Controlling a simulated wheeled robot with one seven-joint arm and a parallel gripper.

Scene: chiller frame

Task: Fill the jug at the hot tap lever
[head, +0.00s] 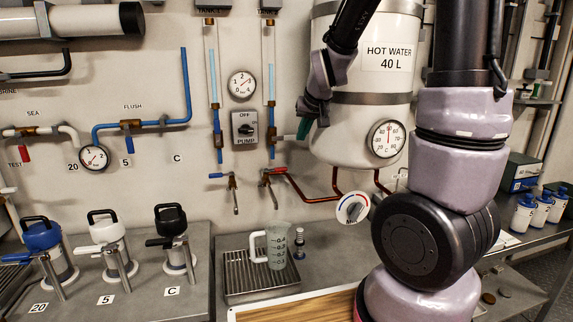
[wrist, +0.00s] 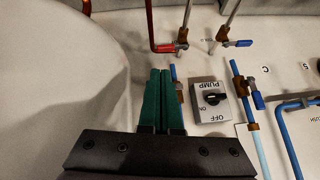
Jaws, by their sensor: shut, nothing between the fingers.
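The clear measuring jug (head: 277,247) stands upright on the drip tray (head: 236,278), its pale handle to the left. It appears below the spout of the hot tap, whose red lever (head: 273,171) is on the wall; I cannot see liquid in it. The red lever also shows in the wrist view (wrist: 165,48). My gripper (head: 304,128) is in front of the wall, above and right of the red lever, beside the hot water tank. Its green fingers (wrist: 161,100) are together and empty, apart from the lever. The jug is not in the wrist view.
A cold tap with a blue lever (head: 217,175) is left of the hot tap. The pump switch (head: 245,128) and blue pipes are close to my gripper. The hot water tank (head: 362,100) stands right. A small bottle (head: 299,243) is beside the jug.

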